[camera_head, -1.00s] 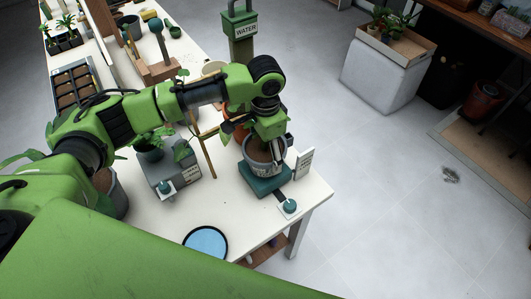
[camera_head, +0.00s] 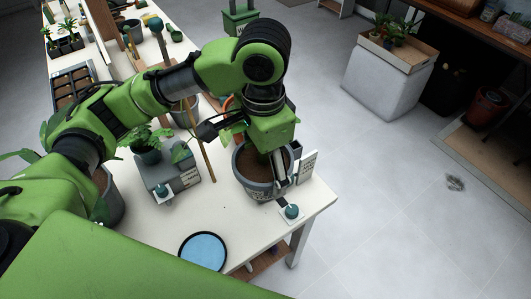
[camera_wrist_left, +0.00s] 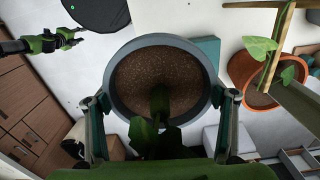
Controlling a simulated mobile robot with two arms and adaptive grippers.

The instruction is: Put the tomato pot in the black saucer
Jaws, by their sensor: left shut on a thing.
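The tomato pot (camera_head: 261,184) is a grey pot of brown soil, held over the table's front right corner. My left gripper (camera_head: 278,165) is shut on its rim, and the pot looks raised. In the left wrist view the pot (camera_wrist_left: 118,92) shows from above, with a green stem and leaves (camera_wrist_left: 146,136) at its near side. The black saucer (camera_head: 203,251) lies empty on the table, left of and nearer than the pot; its inside looks pale blue. My right gripper (camera_wrist_left: 70,38) shows small at the left wrist view's upper left; its jaws are unclear.
A teal stand (camera_wrist_left: 208,48) shows partly behind the pot. A white sign (camera_head: 306,167) and a small teal-topped item (camera_head: 291,211) are close to the pot. A grey box (camera_head: 168,177) and leafy plant (camera_head: 148,148) stand left. The table between pot and saucer looks clear.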

